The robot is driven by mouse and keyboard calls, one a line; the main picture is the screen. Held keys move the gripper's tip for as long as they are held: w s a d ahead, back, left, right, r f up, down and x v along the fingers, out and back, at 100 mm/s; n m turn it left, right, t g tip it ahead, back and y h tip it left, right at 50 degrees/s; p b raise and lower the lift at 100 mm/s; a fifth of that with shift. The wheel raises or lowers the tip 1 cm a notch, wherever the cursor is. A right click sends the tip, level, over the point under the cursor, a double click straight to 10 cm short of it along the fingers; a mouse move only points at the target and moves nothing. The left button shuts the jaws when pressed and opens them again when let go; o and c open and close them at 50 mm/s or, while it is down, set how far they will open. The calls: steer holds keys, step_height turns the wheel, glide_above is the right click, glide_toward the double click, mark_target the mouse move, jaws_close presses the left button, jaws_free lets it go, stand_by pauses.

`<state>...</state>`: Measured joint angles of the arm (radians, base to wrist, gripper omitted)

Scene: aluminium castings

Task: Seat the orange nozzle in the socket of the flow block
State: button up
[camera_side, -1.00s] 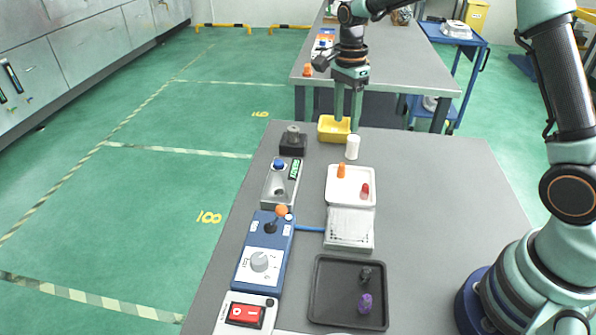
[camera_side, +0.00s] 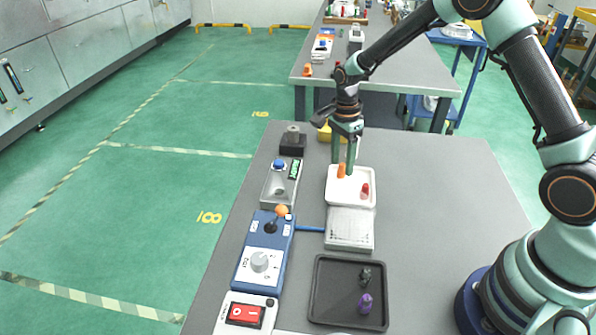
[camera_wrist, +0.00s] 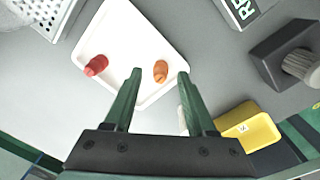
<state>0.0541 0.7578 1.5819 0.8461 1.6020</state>
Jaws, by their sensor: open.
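The orange nozzle (camera_side: 341,171) stands on the white tray (camera_side: 337,198), and the wrist view shows it (camera_wrist: 160,71) near one tray edge. My gripper (camera_side: 343,168) is open and empty, low over the tray beside the nozzle. In the wrist view its fingertips (camera_wrist: 160,73) appear on either side of the nozzle, with gaps. Whether they are down at its height is unclear. A dark block with a grey ribbed cylinder on top (camera_side: 292,142) stands at the back left and may be the flow block; it shows in the wrist view (camera_wrist: 272,57). I cannot make out its socket.
A red piece (camera_side: 365,190) shares the tray. A yellow bin (camera_wrist: 250,128) lies behind my gripper. A button box (camera_side: 281,182), a blue control box (camera_side: 264,250) and a red switch (camera_side: 246,313) line the left. A black tray (camera_side: 328,312) is in front. The table's right is clear.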

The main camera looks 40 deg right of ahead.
jaws_close()
stand_by(0.3)
